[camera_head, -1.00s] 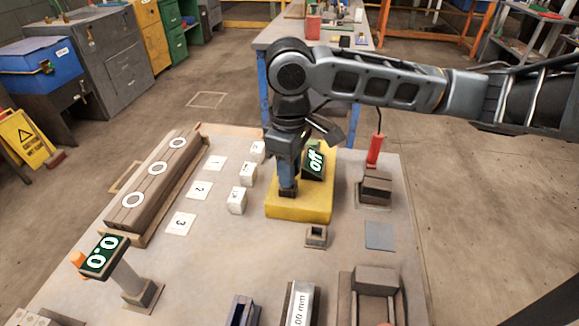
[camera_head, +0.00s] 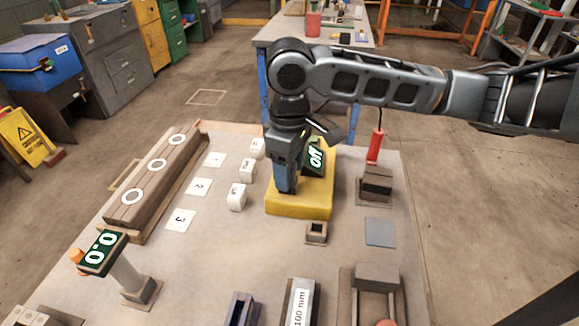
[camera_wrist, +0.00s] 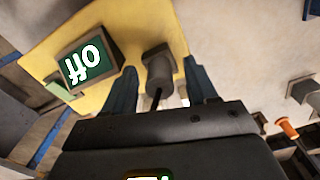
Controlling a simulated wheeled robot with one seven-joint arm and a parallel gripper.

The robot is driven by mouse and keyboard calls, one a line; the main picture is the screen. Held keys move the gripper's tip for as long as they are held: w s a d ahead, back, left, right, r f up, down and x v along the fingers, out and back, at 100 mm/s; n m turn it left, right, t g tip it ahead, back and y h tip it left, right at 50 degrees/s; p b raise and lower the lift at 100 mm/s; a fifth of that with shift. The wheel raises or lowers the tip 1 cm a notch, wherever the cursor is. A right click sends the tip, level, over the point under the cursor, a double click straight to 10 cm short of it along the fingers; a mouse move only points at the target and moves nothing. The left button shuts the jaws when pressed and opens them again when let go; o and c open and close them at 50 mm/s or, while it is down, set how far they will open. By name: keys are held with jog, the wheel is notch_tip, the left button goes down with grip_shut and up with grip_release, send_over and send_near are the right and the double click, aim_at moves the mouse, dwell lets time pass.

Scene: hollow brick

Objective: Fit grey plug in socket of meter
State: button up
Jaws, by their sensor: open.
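The yellow meter (camera_head: 310,207) stands on the table, and its small dark display (camera_head: 316,154) reads "off". In the wrist view the display (camera_wrist: 86,62) is at the upper left of the yellow face (camera_wrist: 135,25). The grey plug (camera_wrist: 158,72), with a dark cable, shows between my gripper's fingers at the yellow face. I cannot tell how deep it sits; its lower end and the socket are hidden. My gripper (camera_head: 285,190) is low over the left part of the meter, its fingers open on either side of the plug.
A small square holder (camera_head: 316,233) stands just in front of the meter. A red-handled tool (camera_head: 375,147) on a grey block is to the right. White blocks (camera_head: 237,197) and numbered cards (camera_head: 198,188) lie left. A post with a "0.0" display (camera_head: 103,251) stands front left.

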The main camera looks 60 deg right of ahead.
notch_tip(320, 180, up, 8)
jog(key=shift+f, duration=0.1)
dwell(0.4)
dwell(0.5)
